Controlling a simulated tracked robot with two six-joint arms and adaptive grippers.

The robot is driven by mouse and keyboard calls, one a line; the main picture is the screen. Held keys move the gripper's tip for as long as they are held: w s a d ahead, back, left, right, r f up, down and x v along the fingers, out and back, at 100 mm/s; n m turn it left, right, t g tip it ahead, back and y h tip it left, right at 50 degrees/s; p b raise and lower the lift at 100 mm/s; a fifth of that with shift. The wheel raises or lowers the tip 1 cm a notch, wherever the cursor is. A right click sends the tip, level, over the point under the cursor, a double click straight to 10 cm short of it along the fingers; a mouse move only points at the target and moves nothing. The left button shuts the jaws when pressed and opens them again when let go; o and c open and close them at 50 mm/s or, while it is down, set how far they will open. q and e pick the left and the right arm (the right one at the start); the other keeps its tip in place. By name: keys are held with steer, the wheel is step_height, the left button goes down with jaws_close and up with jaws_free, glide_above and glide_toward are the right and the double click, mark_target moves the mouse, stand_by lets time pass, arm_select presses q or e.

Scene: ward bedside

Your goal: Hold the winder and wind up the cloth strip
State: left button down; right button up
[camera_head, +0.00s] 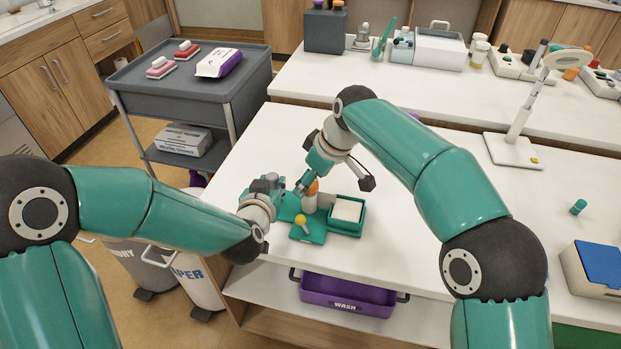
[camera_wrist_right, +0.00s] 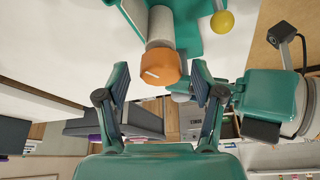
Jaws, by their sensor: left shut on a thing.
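The winder has a green base (camera_head: 310,236), a pale upright roll (camera_head: 309,204) topped by an orange knob (camera_head: 313,187), and a yellow ball handle (camera_head: 300,219). My left gripper (camera_head: 281,190) is shut on the winder at its left side. My right gripper (camera_head: 303,184) is above and beside the orange knob. In the right wrist view its fingers (camera_wrist_right: 161,84) are spread, with the orange knob (camera_wrist_right: 160,68) between and just ahead of them; contact cannot be told. The cloth strip is pale, between roll and green tray (camera_head: 345,234); its course is partly hidden.
A purple wash bin (camera_head: 347,295) is on the shelf below the table's front edge. A lamp (camera_head: 513,150) stands on the white table at the back right. A small green cylinder (camera_head: 578,207) and a blue-topped box (camera_head: 600,262) are at the right. The table between is clear.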

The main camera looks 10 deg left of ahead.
steer(key=shift+r, duration=0.1)
steer(key=v, duration=1.1)
steer(key=shift+s+d+r, duration=0.15)
steer(key=shift+d+r, duration=0.1)
steer(key=shift+r, duration=0.05)
steer(key=x, duration=1.2)
steer(key=shift+a, duration=0.15)
steer(key=c, duration=1.1)
steer(key=shift+c, duration=0.2)
